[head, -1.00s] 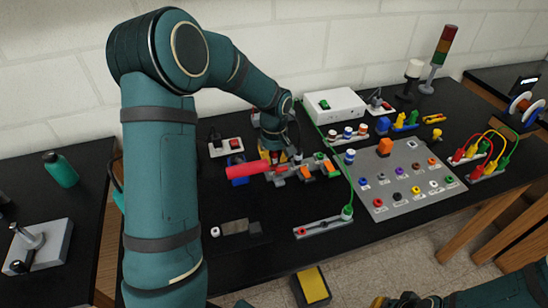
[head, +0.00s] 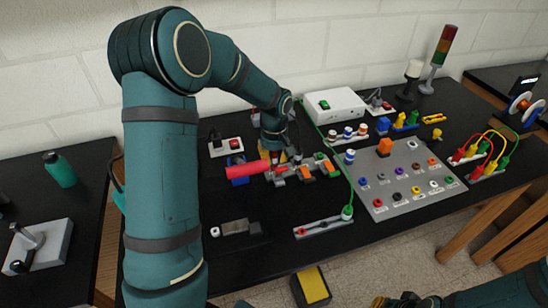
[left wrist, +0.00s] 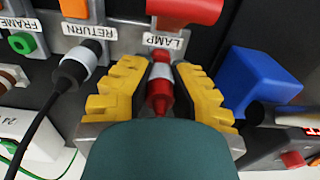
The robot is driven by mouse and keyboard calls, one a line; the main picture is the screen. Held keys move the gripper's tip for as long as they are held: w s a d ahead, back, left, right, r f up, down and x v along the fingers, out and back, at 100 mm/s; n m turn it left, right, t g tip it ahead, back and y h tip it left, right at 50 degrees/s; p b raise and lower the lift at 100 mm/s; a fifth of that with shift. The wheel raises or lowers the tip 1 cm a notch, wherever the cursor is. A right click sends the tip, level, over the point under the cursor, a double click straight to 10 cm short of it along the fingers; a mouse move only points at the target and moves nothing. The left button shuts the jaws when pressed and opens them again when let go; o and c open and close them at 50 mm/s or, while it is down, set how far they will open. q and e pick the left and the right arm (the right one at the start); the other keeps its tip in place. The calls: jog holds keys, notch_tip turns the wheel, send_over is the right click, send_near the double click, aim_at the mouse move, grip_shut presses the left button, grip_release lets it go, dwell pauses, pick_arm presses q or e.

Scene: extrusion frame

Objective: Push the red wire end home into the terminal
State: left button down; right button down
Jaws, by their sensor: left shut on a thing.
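My left gripper (left wrist: 160,92) is shut on the red wire end (left wrist: 160,92), a red plug with a white band, between its yellow fingers in the left wrist view. The plug's front points at the terminal marked LAMP (left wrist: 163,41), below a red part (left wrist: 183,12). Its front is close to the terminal face; I cannot tell how deep it sits. In the head view, my left gripper (head: 272,154) is over the back of the terminal row (head: 293,170) and partly hides the plug. My right gripper (head: 400,301) is cut off at the bottom edge.
A black wire end (left wrist: 78,66) sits at the RETURN terminal beside the left finger. A blue block (left wrist: 258,80) stands close to the right finger. A grey socket panel (head: 385,207) lies to the right.

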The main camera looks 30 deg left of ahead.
pick_arm(q)
jog(key=shift+f+b, duration=0.3)
jog(key=shift+f, duration=0.15)
jog(key=c, duration=1)
grip_release()
notch_tip(320, 180, up, 12)
jog(key=shift+r, duration=0.1)
